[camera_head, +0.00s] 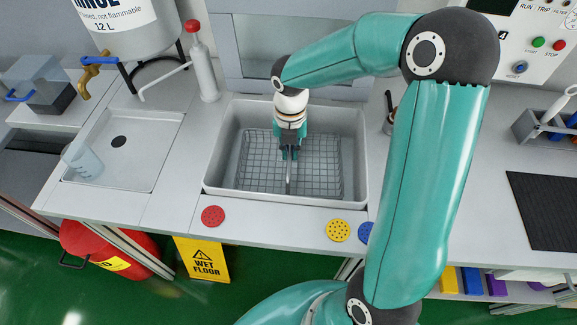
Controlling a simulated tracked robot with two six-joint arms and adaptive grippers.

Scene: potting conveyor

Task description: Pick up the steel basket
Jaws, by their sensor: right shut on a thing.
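The steel basket (262,178) is a wire-mesh basket standing inside the white tub (215,165) at the middle of the bench. A bar-like handle rises at its middle. My right gripper (289,157) reaches down into the tub from above and is shut on the steel basket at that handle. The fingertips partly hide the handle. Whether the basket is clear of the tub floor cannot be told. My left gripper is not in view.
A shallow sink (125,150) with a clear beaker (82,160) lies left. Red (213,215) and yellow (338,230) discs lie along the front edge. A black mat (545,210) lies right.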

